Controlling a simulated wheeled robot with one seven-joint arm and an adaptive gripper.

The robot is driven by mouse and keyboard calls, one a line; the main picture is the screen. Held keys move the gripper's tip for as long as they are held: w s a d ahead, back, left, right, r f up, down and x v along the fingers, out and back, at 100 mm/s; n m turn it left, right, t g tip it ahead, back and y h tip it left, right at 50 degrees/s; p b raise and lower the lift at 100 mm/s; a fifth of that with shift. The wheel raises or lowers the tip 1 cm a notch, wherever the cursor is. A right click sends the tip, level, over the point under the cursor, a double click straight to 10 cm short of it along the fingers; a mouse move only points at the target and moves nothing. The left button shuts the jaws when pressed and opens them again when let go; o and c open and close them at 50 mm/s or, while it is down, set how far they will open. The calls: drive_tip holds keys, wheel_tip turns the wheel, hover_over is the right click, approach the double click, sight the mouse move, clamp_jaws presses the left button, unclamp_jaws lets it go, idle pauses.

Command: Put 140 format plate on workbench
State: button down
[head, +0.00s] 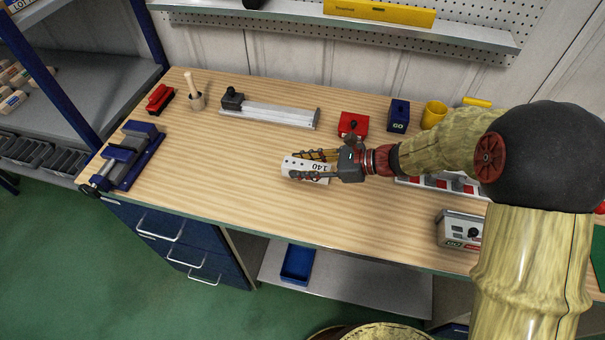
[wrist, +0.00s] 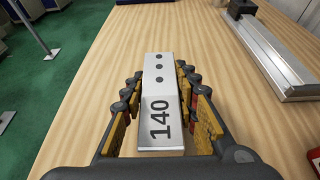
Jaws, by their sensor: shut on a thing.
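The 140 format plate (wrist: 159,115) is a white block with the number 140 and several dark dots on it. My gripper (wrist: 160,92) is shut on it, one finger along each long side. In the head view the plate (head: 300,166) and my gripper (head: 316,165) are over the middle of the workbench (head: 225,165), a light wooden top. I cannot tell whether the plate touches the wood or is a little above it.
A metal rail with a black block (head: 268,114) lies behind. A blue vise (head: 128,155) is at the left edge. A red block (head: 353,124), a blue 60 block (head: 398,115) and a yellow cup (head: 434,114) stand behind my gripper. The bench's front left is clear.

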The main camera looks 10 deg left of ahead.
drive_tip(key=shift+f+b, duration=0.45)
drive_tip(key=shift+f, duration=0.75)
drive_tip(key=shift+f, duration=0.1)
drive_tip(key=c, duration=1.4)
unclamp_jaws()
drive_tip(key=shift+d+r, duration=0.2)
drive_tip(key=p+v, duration=0.3)
drive_tip(key=v, duration=0.8)
drive_tip(key=shift+s+d+p, duration=0.1)
drive_tip(key=shift+d+p, duration=0.2)
drive_tip(key=shift+d, duration=0.05)
